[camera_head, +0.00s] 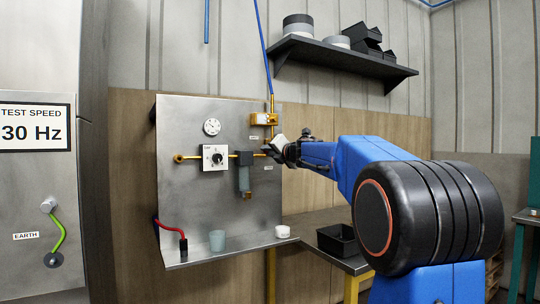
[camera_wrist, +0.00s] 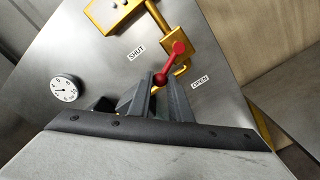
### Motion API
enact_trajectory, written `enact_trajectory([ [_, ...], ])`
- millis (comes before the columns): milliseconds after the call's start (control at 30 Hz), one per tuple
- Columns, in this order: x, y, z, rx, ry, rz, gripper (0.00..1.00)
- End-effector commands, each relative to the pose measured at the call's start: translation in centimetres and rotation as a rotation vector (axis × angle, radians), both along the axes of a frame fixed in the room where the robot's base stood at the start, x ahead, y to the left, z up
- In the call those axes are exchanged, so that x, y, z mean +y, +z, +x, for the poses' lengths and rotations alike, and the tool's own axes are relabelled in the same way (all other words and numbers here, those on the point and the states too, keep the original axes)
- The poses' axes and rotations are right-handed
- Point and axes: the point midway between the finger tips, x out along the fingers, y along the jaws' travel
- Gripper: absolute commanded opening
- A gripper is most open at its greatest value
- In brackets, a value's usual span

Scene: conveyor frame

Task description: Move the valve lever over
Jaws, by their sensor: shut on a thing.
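The red valve lever (camera_wrist: 170,65) shows in the wrist view on a yellow valve (camera_wrist: 176,35) fixed to the steel panel. Its lower end lies between my gripper's two dark fingers (camera_wrist: 164,84), which are shut on it. The lever slants between a SHUT label (camera_wrist: 136,53) on the left and an OPEN label (camera_wrist: 200,83) on the right. In the head view my gripper (camera_head: 268,149) is at the panel's right side, below a yellow block (camera_head: 264,119). The lever cannot be made out there.
The steel panel (camera_head: 185,215) carries a gauge (camera_head: 211,127), a switch box (camera_head: 215,157) and a grey cylinder (camera_head: 244,178). A grey cup (camera_head: 217,240) and a white item (camera_head: 282,231) stand on its ledge. A black bin (camera_head: 338,242) is right of it; a shelf (camera_head: 340,60) is above.

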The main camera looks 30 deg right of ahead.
Motion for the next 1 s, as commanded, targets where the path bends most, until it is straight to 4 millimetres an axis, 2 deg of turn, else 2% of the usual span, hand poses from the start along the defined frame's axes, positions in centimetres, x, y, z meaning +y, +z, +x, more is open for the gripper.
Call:
enact_trajectory([
  [367,0.1,0.3,-0.1,-0.002,0.001,0.0,0.05],
  [700,0.4,1.7,-0.1,-0.003,0.0,-0.002,0.07],
  [967,0.4,1.9,-0.1,-0.003,-0.001,-0.001,0.07],
  [1000,0.4,1.9,-0.1,-0.003,-0.001,-0.001,0.29],
])
